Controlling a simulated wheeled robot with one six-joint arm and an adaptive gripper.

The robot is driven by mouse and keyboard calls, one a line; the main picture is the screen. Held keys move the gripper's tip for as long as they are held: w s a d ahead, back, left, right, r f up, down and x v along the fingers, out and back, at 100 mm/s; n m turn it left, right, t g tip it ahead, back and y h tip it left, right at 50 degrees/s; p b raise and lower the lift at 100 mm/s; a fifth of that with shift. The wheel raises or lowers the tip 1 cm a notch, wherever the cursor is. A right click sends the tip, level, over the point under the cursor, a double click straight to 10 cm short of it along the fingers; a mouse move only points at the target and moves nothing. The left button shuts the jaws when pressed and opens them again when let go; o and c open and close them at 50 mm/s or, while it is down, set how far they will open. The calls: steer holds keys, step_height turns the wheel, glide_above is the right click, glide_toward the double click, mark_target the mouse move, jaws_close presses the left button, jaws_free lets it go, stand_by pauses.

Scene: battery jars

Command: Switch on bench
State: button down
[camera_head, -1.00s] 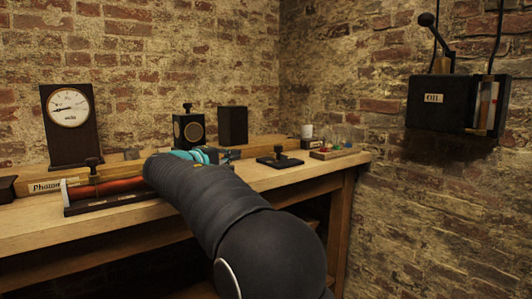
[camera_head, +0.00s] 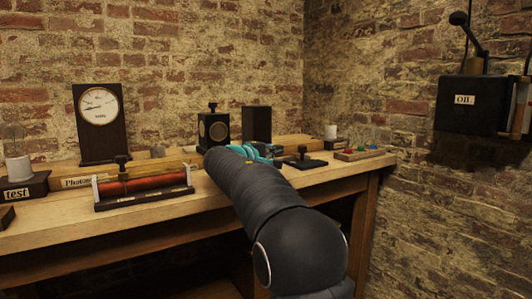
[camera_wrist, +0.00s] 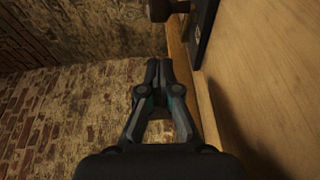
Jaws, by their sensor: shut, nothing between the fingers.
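The wooden bench (camera_head: 60,224) runs along the brick wall. A small black switch-like piece with a knob on a flat base (camera_head: 305,161) sits on its right part. My arm reaches over the bench front; my gripper (camera_head: 272,153) is mostly hidden behind my wrist, just left of that piece. In the wrist view my gripper (camera_wrist: 159,66) is shut and empty, its fingertips together. The bench top shows there as a pale wood surface (camera_wrist: 270,70) on the right. A dark object's edge (camera_wrist: 204,35) and a brown rounded part (camera_wrist: 165,8) lie near the top; I cannot tell which items they are.
A red coil (camera_head: 145,186), a dial (camera_head: 98,105) and a "test" lamp (camera_head: 18,178) stand to the left. Two dark boxes (camera_head: 214,130) (camera_head: 257,124) stand behind my gripper. Coloured knobs (camera_head: 362,151) sit at right. An "OIL" wall box (camera_head: 468,104) hangs far right.

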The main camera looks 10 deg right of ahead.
steer(key=shift+s+d+f, duration=0.1)
steer(key=shift+d, duration=2.2)
